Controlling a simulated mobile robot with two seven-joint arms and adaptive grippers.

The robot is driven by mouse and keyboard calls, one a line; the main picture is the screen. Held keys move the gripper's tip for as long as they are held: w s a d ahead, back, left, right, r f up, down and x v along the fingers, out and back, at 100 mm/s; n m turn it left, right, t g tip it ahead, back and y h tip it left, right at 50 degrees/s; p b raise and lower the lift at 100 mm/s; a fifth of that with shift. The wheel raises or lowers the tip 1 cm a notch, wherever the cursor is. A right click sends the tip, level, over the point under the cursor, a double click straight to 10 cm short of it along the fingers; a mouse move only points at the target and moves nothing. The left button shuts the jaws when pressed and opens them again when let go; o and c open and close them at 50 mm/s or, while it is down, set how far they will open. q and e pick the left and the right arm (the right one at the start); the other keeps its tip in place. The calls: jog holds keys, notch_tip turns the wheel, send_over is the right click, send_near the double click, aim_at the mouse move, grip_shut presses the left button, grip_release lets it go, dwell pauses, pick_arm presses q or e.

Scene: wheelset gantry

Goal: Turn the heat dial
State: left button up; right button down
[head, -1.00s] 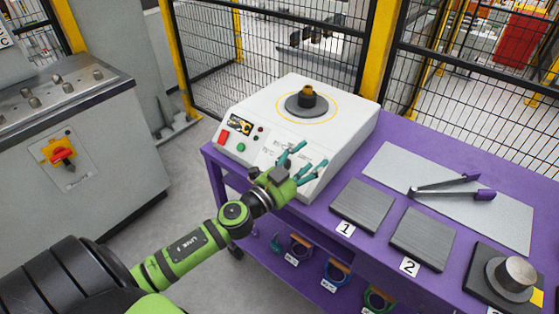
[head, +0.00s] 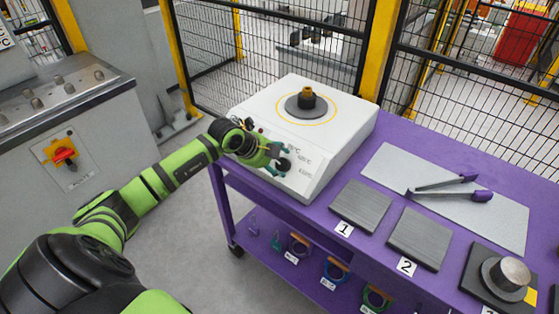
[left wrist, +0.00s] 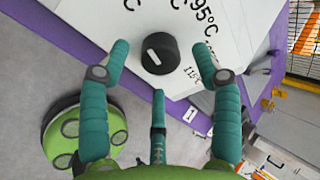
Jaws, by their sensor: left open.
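The heat dial (head: 284,164) is a round black knob on the sloped front panel of the white heater (head: 335,148). In the left wrist view the dial (left wrist: 159,53) shows a white pointer mark, with temperature labels such as 95°C and 115 on the panel around it. My left gripper (head: 280,158) is at the front panel with its teal fingers beside the dial. In the left wrist view the gripper (left wrist: 165,75) is open, its fingers spread on either side of the dial, no contact visible. My right gripper is not in view.
The heater stands on a purple bench (head: 395,125) and bears a dark metal part (head: 307,100) on top. A grey cabinet (head: 75,140) stands at the left.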

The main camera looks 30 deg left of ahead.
pick_arm(q)
jog(key=shift+x, duration=0.85)
jog(key=shift+w+f, duration=0.1)
jog(key=shift+f, duration=0.05)
jog(key=c, duration=1.1)
